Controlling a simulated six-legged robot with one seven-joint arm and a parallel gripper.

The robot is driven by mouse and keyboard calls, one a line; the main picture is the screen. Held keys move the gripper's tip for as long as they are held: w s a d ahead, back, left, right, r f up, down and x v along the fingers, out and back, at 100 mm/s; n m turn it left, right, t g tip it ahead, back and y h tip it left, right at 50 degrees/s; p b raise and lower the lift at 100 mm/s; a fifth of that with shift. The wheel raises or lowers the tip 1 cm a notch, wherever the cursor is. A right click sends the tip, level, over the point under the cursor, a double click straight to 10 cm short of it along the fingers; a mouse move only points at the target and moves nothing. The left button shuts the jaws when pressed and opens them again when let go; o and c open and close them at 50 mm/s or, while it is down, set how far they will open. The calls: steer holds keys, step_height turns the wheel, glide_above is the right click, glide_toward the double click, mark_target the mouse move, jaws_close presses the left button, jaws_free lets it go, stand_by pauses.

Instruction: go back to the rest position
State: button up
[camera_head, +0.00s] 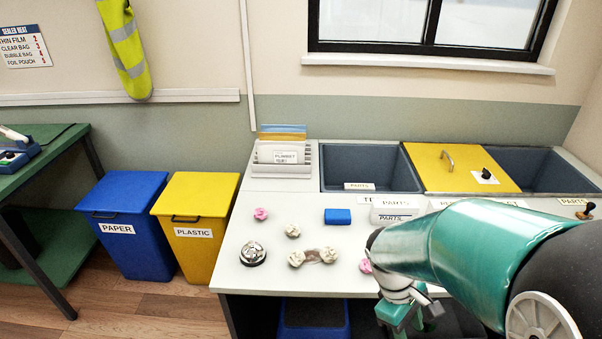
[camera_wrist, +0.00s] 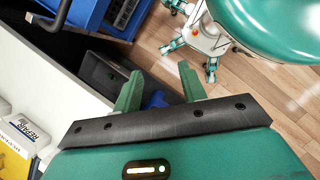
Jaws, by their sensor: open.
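My gripper (camera_wrist: 160,84) is open in the wrist view, its two green fingers apart with nothing held between them. Beyond the fingers are a dark bin, a small blue thing and the wooden floor. In the head view my teal arm reaches in from the right over the front right of the white worktop (camera_head: 262,215). I cannot clearly make out the jaws there.
A blue block (camera_head: 337,216), a silver bell (camera_head: 252,253) and several pink and cream crumpled lumps lie on the worktop. Behind are an open grey bin (camera_head: 358,160) and a yellow lid (camera_head: 455,172). Blue (camera_head: 128,215) and yellow (camera_head: 195,215) bins stand left.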

steer(key=s+a+r+m+t+y, duration=0.1)
steer(key=a+r+m+t, duration=0.3)
steer(key=r, duration=0.4)
steer(key=a+r+m+t+y, duration=0.2)
steer(key=a+r+m+t, duration=0.2)
steer(key=r, duration=0.5)
steer(key=shift+s+a+r+t+y, duration=0.25)
steer(key=shift+s+t+y, duration=0.05)
steer(key=shift+s+t, duration=0.1)
steer(key=shift+c, duration=0.5)
steer(key=shift+d, duration=0.2)
